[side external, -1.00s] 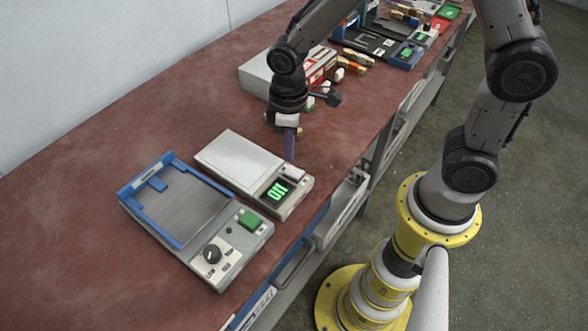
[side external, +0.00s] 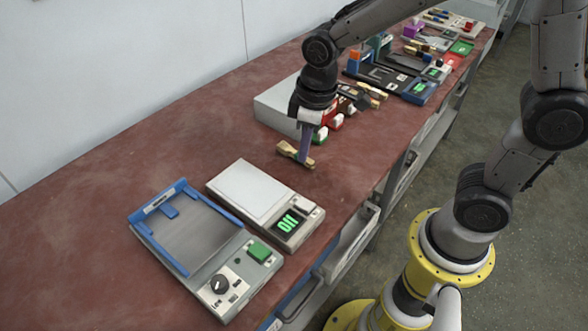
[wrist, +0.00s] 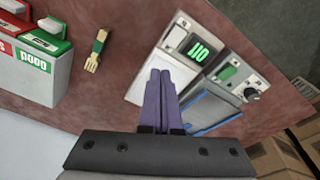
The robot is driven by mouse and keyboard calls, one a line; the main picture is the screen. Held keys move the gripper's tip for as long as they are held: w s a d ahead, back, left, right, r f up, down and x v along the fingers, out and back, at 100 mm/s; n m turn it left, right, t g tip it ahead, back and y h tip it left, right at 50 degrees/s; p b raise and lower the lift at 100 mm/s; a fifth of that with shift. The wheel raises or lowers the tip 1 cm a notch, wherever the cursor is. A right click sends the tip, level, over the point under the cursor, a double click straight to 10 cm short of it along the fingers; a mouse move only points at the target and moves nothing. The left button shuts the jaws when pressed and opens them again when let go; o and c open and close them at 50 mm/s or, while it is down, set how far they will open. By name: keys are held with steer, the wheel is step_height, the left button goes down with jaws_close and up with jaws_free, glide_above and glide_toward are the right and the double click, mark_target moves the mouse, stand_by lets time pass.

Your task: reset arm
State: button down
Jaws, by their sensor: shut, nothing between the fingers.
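My gripper (side external: 304,161) has purple fingers pressed together, pointing down above the red-brown bench, with nothing between them. In the wrist view the shut fingers (wrist: 161,73) reach up from the bottom centre. A small wooden utensil (side external: 287,149) with a dark band lies on the bench, partly behind the fingertips in the side view. In the wrist view the utensil (wrist: 97,50) lies left of the fingers, apart from them, with a green band around it. A white scale (side external: 247,190) with a lit green display stands in front of the gripper.
A grey device with a blue frame (side external: 182,265) and green button stands left of the scale. Behind the gripper are a pale box (side external: 277,106), red and green containers (side external: 321,133) and a dark tray (side external: 378,78). The bench's left rear is clear.

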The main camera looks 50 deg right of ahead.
steer(key=s+d+r+m+t, duration=0.3)
steer(key=s+d+r+t, duration=0.15)
steer(key=s+r, duration=0.5)
steer(key=s+d+m, duration=0.2)
steer(key=s, duration=0.4)
steer(key=shift+s+d+r, duration=0.15)
steer(key=shift+s+r, duration=0.1)
